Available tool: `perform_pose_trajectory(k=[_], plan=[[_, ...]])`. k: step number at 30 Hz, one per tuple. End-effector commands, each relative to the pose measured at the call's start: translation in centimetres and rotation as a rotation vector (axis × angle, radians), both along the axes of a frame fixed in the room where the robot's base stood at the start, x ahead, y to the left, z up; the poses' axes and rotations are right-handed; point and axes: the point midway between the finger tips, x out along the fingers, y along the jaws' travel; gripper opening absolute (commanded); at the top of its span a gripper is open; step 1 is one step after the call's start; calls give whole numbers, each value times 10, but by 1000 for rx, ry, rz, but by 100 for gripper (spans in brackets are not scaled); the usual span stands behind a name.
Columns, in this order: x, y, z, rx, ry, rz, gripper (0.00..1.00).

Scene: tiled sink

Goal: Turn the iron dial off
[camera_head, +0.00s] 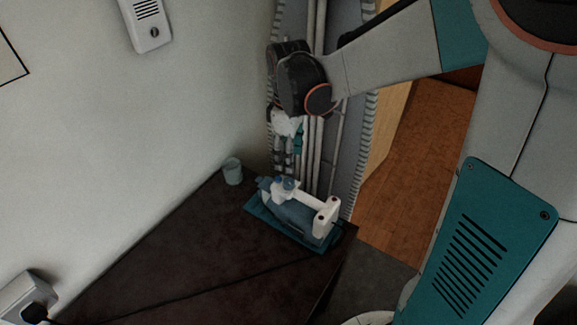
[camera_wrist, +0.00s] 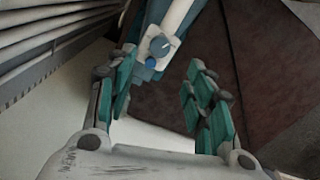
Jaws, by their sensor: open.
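The iron (camera_head: 300,216), white and blue-grey, rests on the dark tabletop near its far right corner. Its blue-grey dial (camera_wrist: 161,47) shows in the wrist view, on the white body just above a round blue button (camera_wrist: 151,62). Small blue knobs (camera_head: 289,183) show on the iron's far end in the head view. My gripper (camera_wrist: 163,62) is open and empty, with teal fingers to the left and right of the dial. In the head view my gripper (camera_head: 284,152) hangs above the far end of the iron. Contact with the dial cannot be seen.
A light blue cup (camera_head: 232,171) stands on the dark tabletop (camera_head: 190,250) left of the iron, near the wall. A grey ribbed panel with pipes (camera_head: 315,130) rises behind the iron. The tabletop's left part is clear.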

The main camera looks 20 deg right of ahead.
Motion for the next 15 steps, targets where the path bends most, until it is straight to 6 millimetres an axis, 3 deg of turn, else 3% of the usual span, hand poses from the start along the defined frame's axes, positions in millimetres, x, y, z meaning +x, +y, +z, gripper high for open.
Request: perform_pose_trajectory(k=[6, 15], plan=[[0, 0, 22, 0, 0, 0, 48], [0, 0, 26, 0, 0, 0, 48]])
